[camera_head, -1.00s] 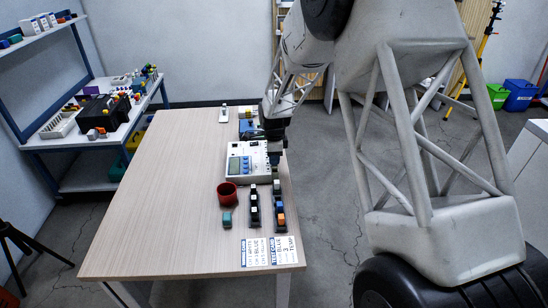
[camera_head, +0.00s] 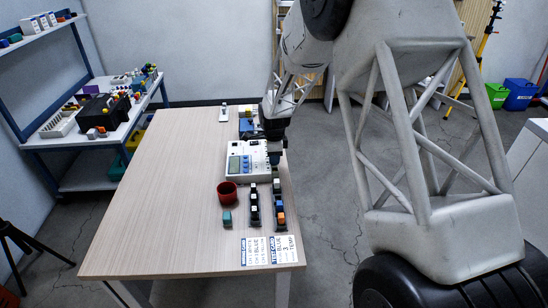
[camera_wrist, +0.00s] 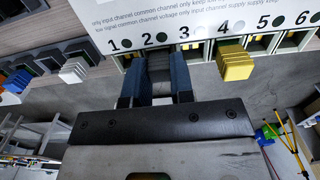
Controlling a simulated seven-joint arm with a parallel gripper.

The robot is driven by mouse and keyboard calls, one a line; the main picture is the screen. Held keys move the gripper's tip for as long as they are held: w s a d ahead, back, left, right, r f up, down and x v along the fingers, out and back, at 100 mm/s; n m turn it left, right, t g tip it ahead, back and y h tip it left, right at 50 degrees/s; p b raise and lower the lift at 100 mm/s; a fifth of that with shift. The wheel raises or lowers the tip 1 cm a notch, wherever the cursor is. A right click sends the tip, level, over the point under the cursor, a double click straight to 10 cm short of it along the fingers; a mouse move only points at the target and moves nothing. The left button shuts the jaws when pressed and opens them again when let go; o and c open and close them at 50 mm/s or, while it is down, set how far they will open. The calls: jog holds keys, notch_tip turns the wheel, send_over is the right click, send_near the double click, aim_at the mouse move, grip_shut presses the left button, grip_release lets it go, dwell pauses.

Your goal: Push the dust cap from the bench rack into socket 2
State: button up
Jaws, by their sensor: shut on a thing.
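My gripper (camera_wrist: 158,88) is shut on a dark grey ribbed piece, the dust cap (camera_wrist: 160,68), between its two blue-grey fingers in the wrist view. The cap is in front of the numbered panel (camera_wrist: 255,12), in line with socket 2, whose opening is hidden behind the cap and fingers. I cannot tell whether the cap has entered it. A yellow plug (camera_wrist: 236,66) sits at socket 4. In the head view my gripper (camera_head: 274,157) is at the right side of the white device (camera_head: 236,174); the cap cannot be made out there.
Two dark racks with blocks, the left one (camera_head: 254,212) and the right one (camera_head: 280,224), stand in front of the device. A red cup (camera_head: 227,191) and a teal block (camera_head: 227,219) are to their left. Printed cards (camera_head: 256,251) lie near the front edge. The table's left side (camera_head: 150,200) is clear.

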jog(key=shift+f, duration=0.15)
jog(key=o, duration=1.1)
jog(key=shift+r, duration=3.55)
